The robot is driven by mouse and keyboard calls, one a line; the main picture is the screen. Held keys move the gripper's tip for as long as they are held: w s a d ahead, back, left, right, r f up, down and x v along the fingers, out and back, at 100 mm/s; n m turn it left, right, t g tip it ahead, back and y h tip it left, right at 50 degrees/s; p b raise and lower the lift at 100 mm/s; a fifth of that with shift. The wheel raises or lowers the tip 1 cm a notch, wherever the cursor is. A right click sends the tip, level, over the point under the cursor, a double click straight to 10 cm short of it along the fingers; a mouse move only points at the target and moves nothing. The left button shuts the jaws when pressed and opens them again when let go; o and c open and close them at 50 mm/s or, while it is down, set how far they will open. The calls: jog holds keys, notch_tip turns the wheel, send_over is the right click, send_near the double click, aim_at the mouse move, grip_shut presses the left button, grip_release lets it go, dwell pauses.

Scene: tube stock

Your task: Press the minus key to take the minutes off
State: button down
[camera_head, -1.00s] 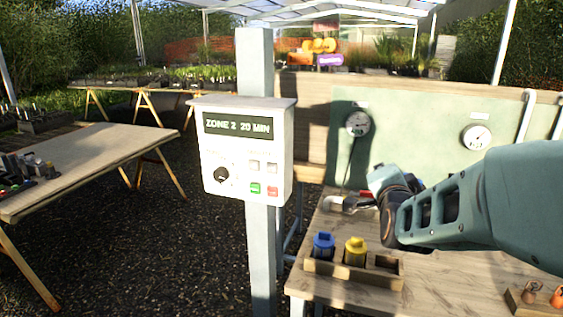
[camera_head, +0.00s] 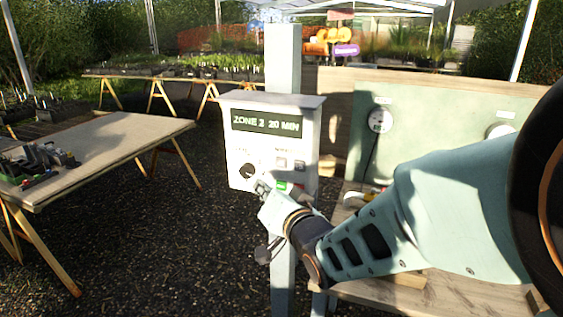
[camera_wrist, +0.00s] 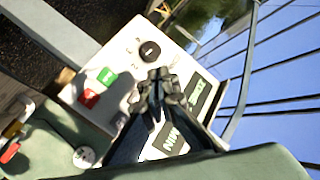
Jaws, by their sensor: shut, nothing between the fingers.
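The white control box (camera_head: 232,140) hangs on a grey post. Its display (camera_head: 266,124) reads "ZONE 2 20 MIN". Below it are a black dial (camera_head: 247,171), two small pale keys, left (camera_head: 281,163) and right (camera_head: 299,165), and a green key (camera_head: 282,185). The key marks are too small to read, so I cannot tell which is minus. My gripper (camera_head: 261,186) is shut and empty in front of the lower face, near the dial. In the wrist view my gripper (camera_wrist: 158,76) covers part of the panel, between the dial and the display. The red key (camera_wrist: 89,98) shows there.
A wooden workbench (camera_head: 385,297) stands right of the post, with a green gauge board (camera_head: 420,135) behind it. A trestle table (camera_head: 110,150) stands at the left. Dark gravel (camera_head: 160,250) lies open between the table and the post.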

aim_at(281, 163)
jog(key=shift+w+d, duration=0.1)
jog(key=shift+w, duration=0.05)
jog(key=shift+w+d, duration=0.5)
jog(key=shift+w, duration=0.85)
jog(key=shift+w+d, duration=0.45)
jog(key=shift+w, duration=0.9)
jog(key=shift+w+d, duration=0.5)
jog(key=shift+w, duration=0.85)
jog(key=shift+w, duration=0.1)
jog(key=shift+w+d, duration=0.15)
jog(key=shift+w, duration=0.1)
jog(key=shift+w+d+p, duration=0.15)
jog(key=shift+w+p, duration=0.15)
jog(key=shift+w, duration=0.1)
jog(key=shift+s, duration=0.1)
jog(key=shift+s+a, duration=0.25)
jog(key=shift+s, duration=0.4)
jog(key=shift+s, duration=0.1)
